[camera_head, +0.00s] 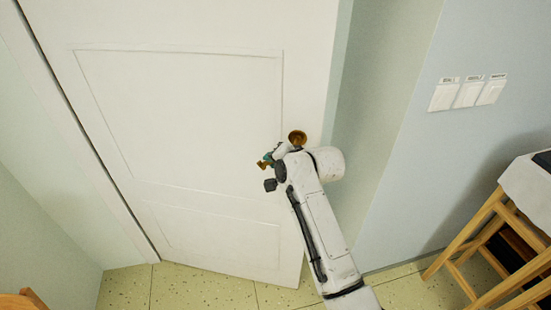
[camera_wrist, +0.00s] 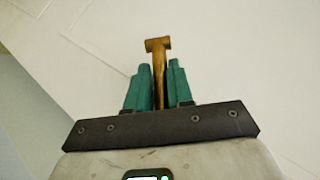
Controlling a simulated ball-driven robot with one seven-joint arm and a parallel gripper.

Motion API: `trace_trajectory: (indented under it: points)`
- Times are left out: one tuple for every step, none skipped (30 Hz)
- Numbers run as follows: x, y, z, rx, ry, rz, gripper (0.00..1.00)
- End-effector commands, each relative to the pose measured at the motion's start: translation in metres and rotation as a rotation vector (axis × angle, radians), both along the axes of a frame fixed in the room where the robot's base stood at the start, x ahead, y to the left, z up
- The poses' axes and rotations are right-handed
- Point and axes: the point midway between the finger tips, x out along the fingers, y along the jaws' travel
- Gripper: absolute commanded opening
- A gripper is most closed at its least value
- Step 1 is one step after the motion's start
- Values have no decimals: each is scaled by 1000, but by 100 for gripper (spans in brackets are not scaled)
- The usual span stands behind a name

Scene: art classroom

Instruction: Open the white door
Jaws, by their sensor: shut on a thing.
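The white door (camera_head: 180,110) fills the left and middle of the head view. Its right edge stands apart from the pale wall on the right, so it looks ajar. The brass handle (camera_head: 297,137) is near that edge, partly hidden by my arm. In the wrist view the brass handle (camera_wrist: 157,44) rises between the two teal fingers of my gripper (camera_wrist: 158,72). The fingers are shut on it, one on each side. In the head view my gripper (camera_head: 267,158) is at the handle, largely hidden by my own wrist.
Light switches (camera_head: 468,93) are on the wall to the right. A wooden stool (camera_head: 475,240) with a pale cloth-like cover stands at the lower right. A wooden piece (camera_head: 22,302) shows at the lower left corner. Speckled tile floor (camera_head: 200,290) is clear before the door.

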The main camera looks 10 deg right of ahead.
Motion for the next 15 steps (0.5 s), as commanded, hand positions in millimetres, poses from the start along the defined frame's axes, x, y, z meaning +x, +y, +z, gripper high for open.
trace_trajectory:
  points:
    - [-1, -3, -5, -1, 10, -3, 0]
    - [-1, -3, -5, -1, 10, -3, 0]
    - [-1, -3, -5, -1, 10, -3, 0]
    - [-1, -3, -5, -1, 10, -3, 0]
    - [-1, -3, -5, -1, 10, -3, 0]
    - [-1, -3, -5, -1, 10, -3, 0]
    - [-1, -3, -5, -1, 10, -4, 0]
    - [-1, -3, -5, -2, 10, -5, 0]
    - [-1, -3, -5, -1, 11, -5, 0]
    - [-1, -3, -5, -1, 11, -5, 22]
    - [-1, -4, -5, -1, 11, -5, 25]
    - [-1, -4, -5, -1, 11, -5, 29]
    - [-1, -3, -5, -1, 10, -4, 32]
    - [-1, -3, -5, -1, 10, -4, 35]
    - [-1, -3, -4, -1, 8, -5, 38]
